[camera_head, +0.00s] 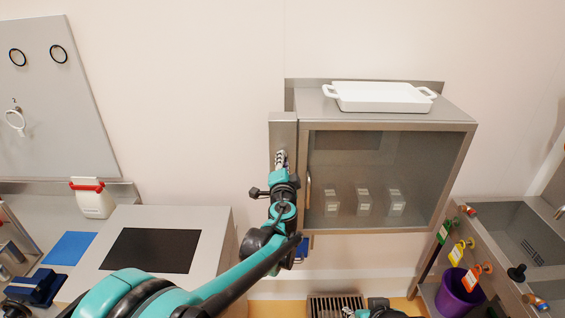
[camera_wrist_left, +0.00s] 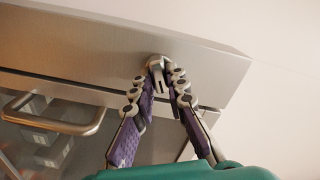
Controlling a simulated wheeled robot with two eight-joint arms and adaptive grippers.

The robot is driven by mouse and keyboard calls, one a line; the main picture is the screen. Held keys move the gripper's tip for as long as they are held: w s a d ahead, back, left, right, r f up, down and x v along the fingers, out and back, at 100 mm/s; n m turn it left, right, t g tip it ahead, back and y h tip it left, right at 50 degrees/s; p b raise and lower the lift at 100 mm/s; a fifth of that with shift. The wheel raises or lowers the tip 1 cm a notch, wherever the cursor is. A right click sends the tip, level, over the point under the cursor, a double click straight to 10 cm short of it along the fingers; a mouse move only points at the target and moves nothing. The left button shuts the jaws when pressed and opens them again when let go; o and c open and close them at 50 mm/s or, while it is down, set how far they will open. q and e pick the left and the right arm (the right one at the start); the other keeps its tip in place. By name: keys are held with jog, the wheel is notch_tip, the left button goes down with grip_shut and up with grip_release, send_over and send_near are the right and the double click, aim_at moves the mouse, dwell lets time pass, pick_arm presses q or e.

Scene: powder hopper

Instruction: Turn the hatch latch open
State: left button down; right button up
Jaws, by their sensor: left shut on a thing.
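The hatch latch (camera_wrist_left: 156,63) is a small metal piece on the steel strip beside the glass door. In the wrist view my left gripper (camera_wrist_left: 165,82) has its two purple-padded fingers on either side of it, shut on it. In the head view my left gripper (camera_head: 281,160) reaches up to the steel strip (camera_head: 283,128) left of the door, and the latch is mostly hidden there. The glass hatch door (camera_head: 375,175) looks shut. Its bar handle (camera_head: 308,190) shows also in the wrist view (camera_wrist_left: 62,124).
A white dish (camera_head: 380,97) sits on top of the cabinet. Several small clear containers (camera_head: 363,202) stand behind the glass. A purple bin (camera_head: 458,293) and coloured tags are at lower right. A grey counter with a black panel (camera_head: 150,250) lies below left.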

pick_arm(q)
jog(key=m, duration=0.4)
jog(key=shift+f+m+b, duration=0.1)
jog(key=shift+m+b, duration=0.2)
jog(key=shift+m, duration=0.1)
dwell(0.5)
jog(key=c, duration=1.5)
grip_release()
jog(key=shift+c, duration=0.2)
jog(key=s, duration=1.2)
